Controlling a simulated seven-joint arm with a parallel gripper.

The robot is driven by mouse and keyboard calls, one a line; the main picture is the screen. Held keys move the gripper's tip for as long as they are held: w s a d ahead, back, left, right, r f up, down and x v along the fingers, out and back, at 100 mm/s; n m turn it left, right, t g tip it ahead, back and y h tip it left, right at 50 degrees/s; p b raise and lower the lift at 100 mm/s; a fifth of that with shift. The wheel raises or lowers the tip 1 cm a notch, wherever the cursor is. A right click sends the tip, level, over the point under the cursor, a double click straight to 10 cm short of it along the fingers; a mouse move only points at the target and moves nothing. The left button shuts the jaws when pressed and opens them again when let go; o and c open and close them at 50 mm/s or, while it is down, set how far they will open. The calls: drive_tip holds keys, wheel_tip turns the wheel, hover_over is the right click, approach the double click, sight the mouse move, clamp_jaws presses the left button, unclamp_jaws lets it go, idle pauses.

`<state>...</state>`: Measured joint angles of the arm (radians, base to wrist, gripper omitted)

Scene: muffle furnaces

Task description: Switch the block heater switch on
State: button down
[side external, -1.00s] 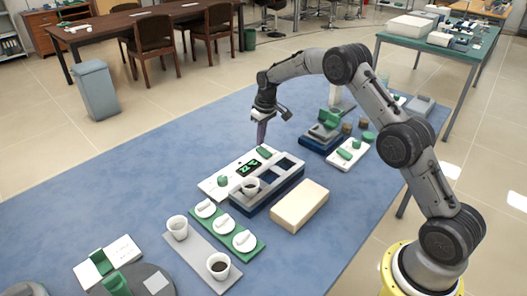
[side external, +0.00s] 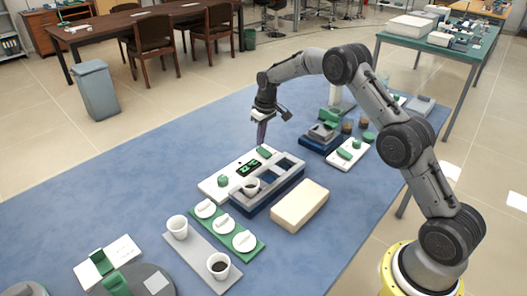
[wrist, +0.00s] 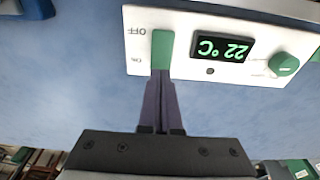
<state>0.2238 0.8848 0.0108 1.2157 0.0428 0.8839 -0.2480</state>
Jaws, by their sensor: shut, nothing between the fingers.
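In the wrist view the panel (wrist: 190,20) carries a green switch (wrist: 162,48) beside the labels OFF and ON. Its tilt cannot be told. A display (wrist: 222,47) reads 22 °C. My gripper (wrist: 161,76) is shut and empty, its purple fingertips at the ON-side end of the switch; contact cannot be told for sure. In the side view my gripper (side external: 261,146) points down beside the switch (side external: 264,152).
A green knob (wrist: 284,64) sits on the panel beyond the display. A beige block (side external: 300,205) and a green tray (side external: 226,228) with white pieces stand close to the heater. Another device (side external: 350,152) stands to the right.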

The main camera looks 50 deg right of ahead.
sight(261, 149)
drive_tip(key=shift+f, duration=1.05)
idle(0.4)
drive_tip(key=shift+r, duration=3.6)
